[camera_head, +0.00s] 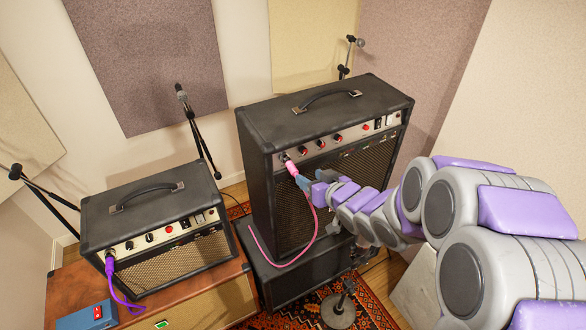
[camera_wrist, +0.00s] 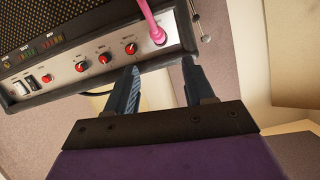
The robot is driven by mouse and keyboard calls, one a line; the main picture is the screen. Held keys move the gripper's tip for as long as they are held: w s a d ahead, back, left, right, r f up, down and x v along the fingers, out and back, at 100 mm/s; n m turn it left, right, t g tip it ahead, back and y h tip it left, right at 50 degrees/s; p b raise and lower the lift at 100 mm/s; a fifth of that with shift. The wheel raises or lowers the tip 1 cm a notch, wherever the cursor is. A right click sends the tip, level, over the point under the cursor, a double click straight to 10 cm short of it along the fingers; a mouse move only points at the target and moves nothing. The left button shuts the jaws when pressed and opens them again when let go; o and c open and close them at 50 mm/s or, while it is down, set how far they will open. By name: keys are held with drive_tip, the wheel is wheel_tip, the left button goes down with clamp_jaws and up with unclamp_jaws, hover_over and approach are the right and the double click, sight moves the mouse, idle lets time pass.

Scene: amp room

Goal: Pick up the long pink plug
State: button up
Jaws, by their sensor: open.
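The long pink plug (camera_head: 291,167) sits in a jack at the left end of the control panel on the tall black amp (camera_head: 330,110). Its pink cable hangs down the amp's front. In the wrist view the plug (camera_wrist: 151,22) stands in the panel's end socket, its upper part cut off by the picture's edge. My gripper (camera_head: 303,183) is just below and right of the plug in the head view. In the wrist view its two blue-grey fingers (camera_wrist: 159,67) are spread with nothing between them. The plug appears beyond the fingertips, roughly in line with the gap.
A smaller amp (camera_head: 155,225) with a purple plug (camera_head: 110,265) stands on a wooden cabinet at left, beside a blue pedal box (camera_head: 88,317). Red-capped knobs (camera_wrist: 131,48) line the panel near the pink plug. Microphone stands (camera_head: 197,130) stand behind the amps.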

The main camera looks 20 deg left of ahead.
sight(296, 170)
drive_tip(key=x, duration=0.6)
drive_tip(key=shift+a+f, duration=0.15)
drive_tip(key=shift+f, duration=0.05)
drive_tip(key=x, duration=0.4)
drive_tip(key=shift+f, duration=0.3)
drive_tip(key=shift+a, duration=0.1)
drive_tip(key=shift+d, duration=0.35)
drive_tip(key=c, duration=0.6)
drive_tip(key=shift+a, duration=0.1)
clamp_jaws()
